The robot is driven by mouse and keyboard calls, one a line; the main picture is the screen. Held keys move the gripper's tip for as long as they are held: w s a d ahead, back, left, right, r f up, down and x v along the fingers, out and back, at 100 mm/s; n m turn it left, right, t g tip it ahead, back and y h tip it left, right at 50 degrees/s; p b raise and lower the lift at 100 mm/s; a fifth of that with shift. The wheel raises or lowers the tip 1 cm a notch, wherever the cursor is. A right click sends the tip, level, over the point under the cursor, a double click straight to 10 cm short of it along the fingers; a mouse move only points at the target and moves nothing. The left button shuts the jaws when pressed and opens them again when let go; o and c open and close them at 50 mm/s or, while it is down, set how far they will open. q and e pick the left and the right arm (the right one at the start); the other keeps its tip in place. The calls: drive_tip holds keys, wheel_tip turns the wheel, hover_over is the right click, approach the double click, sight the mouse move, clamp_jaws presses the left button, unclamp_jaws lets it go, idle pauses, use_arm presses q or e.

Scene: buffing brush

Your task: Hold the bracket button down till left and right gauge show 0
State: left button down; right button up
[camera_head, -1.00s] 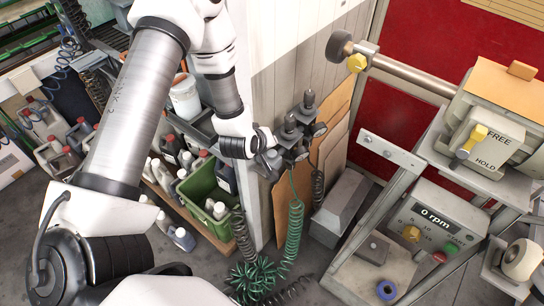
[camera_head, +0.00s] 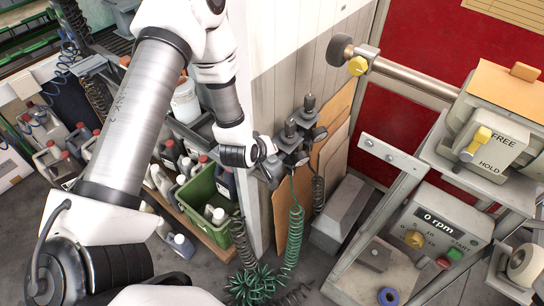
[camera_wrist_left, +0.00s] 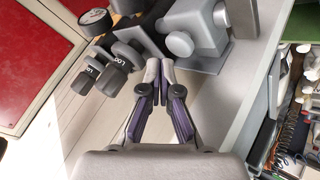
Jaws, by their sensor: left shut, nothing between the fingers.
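My left gripper (camera_head: 268,148) is shut and empty, close to the fittings on the pale wall panel. In the left wrist view its fingertips (camera_wrist_left: 160,66) point at a grey bracket (camera_wrist_left: 208,58) with a round grey button (camera_wrist_left: 180,43). The button lies just beyond and to the right of the tips, apparently apart from them. Left of the tips are two regulators with dark knobs (camera_wrist_left: 78,83) marked LOCK. A round gauge (camera_wrist_left: 95,20) shows there, its reading not legible. The regulators (camera_head: 290,130) also show in the head view. The bracket button is hidden there. My right gripper is out of view.
Green coiled hoses (camera_head: 295,232) hang below the regulators. A green crate (camera_head: 203,192) and several bottles stand left of the panel. A bench machine with a 0 rpm display (camera_head: 437,223) stands at right.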

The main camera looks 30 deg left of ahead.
sight(271, 158)
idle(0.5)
use_arm(q)
drive_tip(key=shift+f+b, duration=0.4)
drive_tip(key=shift+f+b, duration=0.45)
drive_tip(key=shift+f, duration=0.05)
idle(0.5)
drive_tip(key=shift+r, duration=0.1)
idle(3.6)
drive_tip(key=shift+r+p, duration=0.75)
drive_tip(key=shift+r, duration=0.1)
wheel_tip(271, 158, up, 5)
drive_tip(key=p, duration=0.4)
